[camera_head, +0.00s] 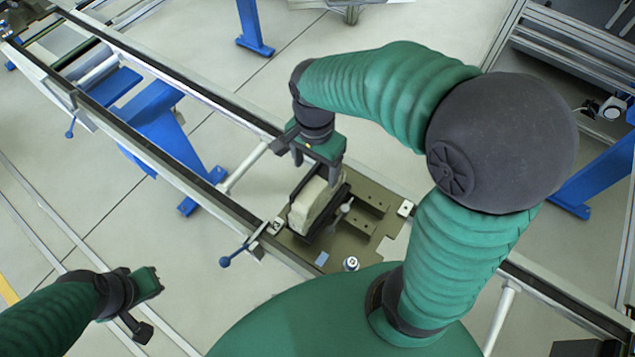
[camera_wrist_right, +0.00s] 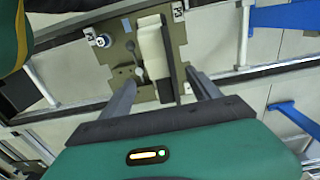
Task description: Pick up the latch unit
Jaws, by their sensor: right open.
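A pale beige block with a dark plate along its side, which looks like the latch unit (camera_head: 309,206), sits on a brown pallet plate (camera_head: 377,246). In the right wrist view, the latch unit (camera_wrist_right: 150,48) shows near the top, ahead of the fingers, with the dark plate on its right. My right gripper (camera_head: 316,172) is open above the block's far end, with nothing between its fingers; both fingers (camera_wrist_right: 163,84) show in the wrist view. My left gripper (camera_head: 143,303) is at the lower left, away from the pallet; its jaw opening is unclear.
A small lever (camera_head: 342,211) stands close beside the block. A small round silver fitting (camera_head: 351,264) sits at the plate's near edge. Conveyor rails (camera_head: 190,88) run diagonally past the plate, with a blue-knobbed handle (camera_head: 226,261) at the near side. Blue supports (camera_head: 165,130) stand below.

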